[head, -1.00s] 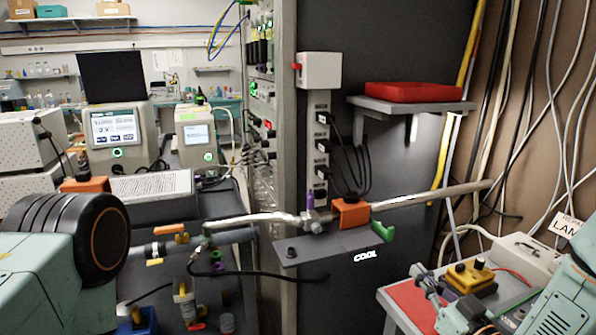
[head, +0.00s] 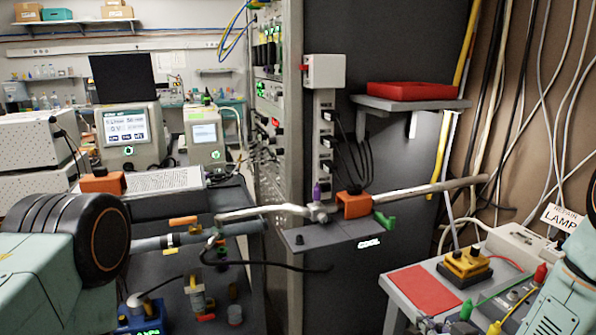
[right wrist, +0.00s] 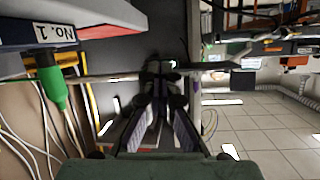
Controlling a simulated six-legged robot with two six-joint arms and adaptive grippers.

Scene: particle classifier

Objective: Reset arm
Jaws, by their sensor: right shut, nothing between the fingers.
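My right gripper (head: 445,326) shows at the bottom edge of the head view, partly cut off, beside the small right table (head: 401,297). In the right wrist view, my right gripper (right wrist: 160,75) has its dark fingers together with nothing held. It points toward a metal pipe (right wrist: 105,77) that runs across that view. My right arm comes in at the right edge of the head view. A piece of my left arm shows at the left of the head view, but its gripper is out of frame.
The right table holds a red mat (head: 424,289), a yellow device (head: 467,265) and red and green plugs. A grey shelf (head: 300,240) with an orange clamp (head: 353,204) carries the pipe. Cables hang on the right wall. A green plug (right wrist: 50,82) is close in the wrist view.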

